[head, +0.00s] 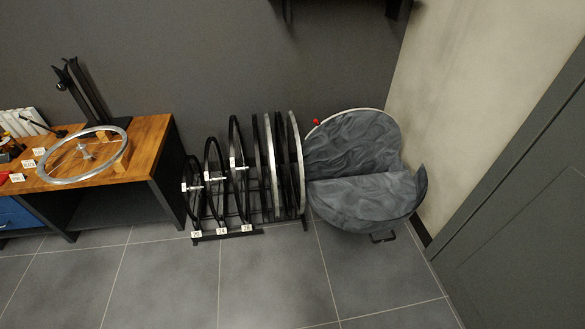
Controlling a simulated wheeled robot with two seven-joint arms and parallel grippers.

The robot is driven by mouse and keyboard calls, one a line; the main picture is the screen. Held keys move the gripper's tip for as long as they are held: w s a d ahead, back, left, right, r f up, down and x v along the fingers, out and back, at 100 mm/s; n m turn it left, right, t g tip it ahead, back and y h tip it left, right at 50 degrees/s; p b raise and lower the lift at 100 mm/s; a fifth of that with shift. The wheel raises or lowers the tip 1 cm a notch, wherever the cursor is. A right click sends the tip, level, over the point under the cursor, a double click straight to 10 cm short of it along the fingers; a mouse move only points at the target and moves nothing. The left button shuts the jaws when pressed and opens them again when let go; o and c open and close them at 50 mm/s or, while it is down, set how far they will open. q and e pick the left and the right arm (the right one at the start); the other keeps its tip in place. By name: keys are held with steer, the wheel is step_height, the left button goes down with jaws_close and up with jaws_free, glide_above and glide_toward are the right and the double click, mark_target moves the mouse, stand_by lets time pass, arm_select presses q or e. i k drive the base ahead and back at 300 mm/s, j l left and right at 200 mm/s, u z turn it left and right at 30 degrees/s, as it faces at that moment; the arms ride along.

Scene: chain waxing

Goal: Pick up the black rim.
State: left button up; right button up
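Black rims stand upright in a floor rack (230,233) against the dark wall. Three at the left have white tags and silver hubs: a small black rim (186,195), a middle black rim (208,160) and a larger black rim (233,135). Further black and silver rims (297,160) stand close together at the rack's right end. Small number labels sit along the rack's front; I cannot read them surely. Which black rim the task names, I cannot tell. Neither of my grippers shows in the head view.
A wooden-topped workbench (150,150) at the left holds a silver rim (60,178) and a black stand (85,92). The tiled floor (260,290) in front is clear. A dark door (530,210) is at the right.

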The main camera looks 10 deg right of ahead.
mark_target(257, 151)
steer(key=i, duration=0.5)
steer(key=i+z, duration=0.4)
steer(key=i+j+z, duration=0.15)
steer(key=z, duration=0.25)
steer(key=i+j+z, duration=0.25)
steer(key=z, duration=0.15)
